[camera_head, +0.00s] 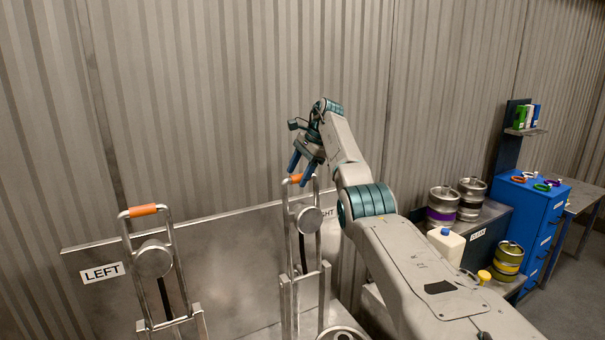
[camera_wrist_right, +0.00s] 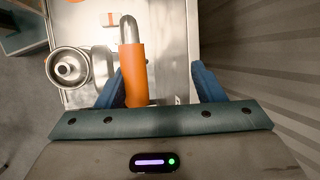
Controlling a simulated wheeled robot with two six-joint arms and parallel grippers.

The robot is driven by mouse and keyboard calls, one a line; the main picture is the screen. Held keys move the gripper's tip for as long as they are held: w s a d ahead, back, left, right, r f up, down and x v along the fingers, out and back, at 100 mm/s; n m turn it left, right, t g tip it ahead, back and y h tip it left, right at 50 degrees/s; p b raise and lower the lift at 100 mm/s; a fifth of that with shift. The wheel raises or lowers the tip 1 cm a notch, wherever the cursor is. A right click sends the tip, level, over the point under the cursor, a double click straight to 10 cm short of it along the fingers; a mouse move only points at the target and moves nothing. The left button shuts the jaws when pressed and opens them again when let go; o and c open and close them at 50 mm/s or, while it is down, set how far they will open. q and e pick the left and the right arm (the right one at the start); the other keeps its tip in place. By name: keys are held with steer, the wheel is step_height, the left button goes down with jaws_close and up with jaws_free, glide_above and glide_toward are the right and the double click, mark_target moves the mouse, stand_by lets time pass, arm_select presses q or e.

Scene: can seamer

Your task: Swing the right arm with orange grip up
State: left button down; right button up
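The right lever arm (camera_head: 286,235) is a metal loop frame standing upright in front of a metal panel, with an orange grip (camera_head: 293,179) across its top. The label beside it is partly hidden and ends in "GHT". My right gripper (camera_head: 298,175) is at the top of this lever, its blue fingers pointing down at the grip. In the right wrist view, the orange grip (camera_wrist_right: 133,75) lies between the spread fingers, close to the left finger, with a wide gap to the right finger. My right gripper is open. My left gripper is not in view.
A similar left lever (camera_head: 166,275) with an orange grip (camera_head: 143,210) stands beside the "LEFT" label (camera_head: 102,272). A corrugated wall (camera_head: 230,90) is close behind. Kegs (camera_head: 442,205), a white jug (camera_head: 446,245) and a blue cabinet (camera_head: 525,215) stand at the right.

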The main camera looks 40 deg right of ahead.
steer(key=shift+a, duration=0.1)
steer(key=shift+c, duration=0.4)
steer(key=shift+s, duration=0.1)
steer(key=shift+c, duration=0.2)
steer(key=shift+f, duration=0.15)
steer(key=b+v, duration=0.1)
steer(key=v, duration=0.9)
steer(key=shift+s+r, duration=0.15)
steer(key=shift+r, duration=0.3)
